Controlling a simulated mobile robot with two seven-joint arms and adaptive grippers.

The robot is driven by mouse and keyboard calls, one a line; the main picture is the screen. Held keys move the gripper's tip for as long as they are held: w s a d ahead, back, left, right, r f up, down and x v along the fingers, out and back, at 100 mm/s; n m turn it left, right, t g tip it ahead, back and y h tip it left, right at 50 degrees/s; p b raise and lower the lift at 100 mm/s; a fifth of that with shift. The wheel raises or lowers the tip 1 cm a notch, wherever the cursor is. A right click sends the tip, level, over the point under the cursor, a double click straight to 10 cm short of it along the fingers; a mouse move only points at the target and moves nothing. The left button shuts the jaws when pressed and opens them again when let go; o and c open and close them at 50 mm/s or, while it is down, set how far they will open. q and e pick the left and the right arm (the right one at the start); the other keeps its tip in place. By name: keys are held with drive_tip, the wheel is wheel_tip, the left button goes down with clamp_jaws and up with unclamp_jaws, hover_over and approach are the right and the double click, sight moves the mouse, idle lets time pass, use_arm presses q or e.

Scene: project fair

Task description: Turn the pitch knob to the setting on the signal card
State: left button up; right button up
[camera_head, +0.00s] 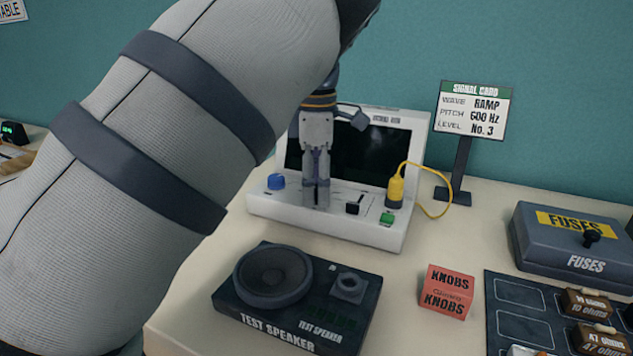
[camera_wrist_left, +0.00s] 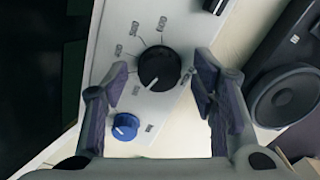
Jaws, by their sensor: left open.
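The signal box (camera_head: 375,215) is a white console with a dark screen on the table. My left gripper (camera_head: 316,200) points down over its front panel and hides the dial there in the head view. In the left wrist view, the black dial knob (camera_wrist_left: 160,66), apparently the pitch knob, lies between the two spread fingers of my left gripper (camera_wrist_left: 160,77). The gripper is open; contact cannot be told. A pale mark shows at the knob's lower left edge; the printed settings are too blurred to read. The signal card (camera_head: 471,112) reads RAMP, pitch 600 Hz, level No. 3.
A blue knob (camera_head: 276,181), black slider (camera_head: 353,207), green button (camera_head: 387,218) and yellow plug (camera_head: 396,190) with cable are on the console. The test speaker (camera_head: 228,300) stands in front. A red knobs box (camera_head: 446,291) and grey fuses case (camera_head: 535,245) are right.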

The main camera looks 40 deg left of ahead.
use_arm(q)
drive_tip(key=c, duration=1.1)
drive_tip(key=shift+c, duration=0.2)
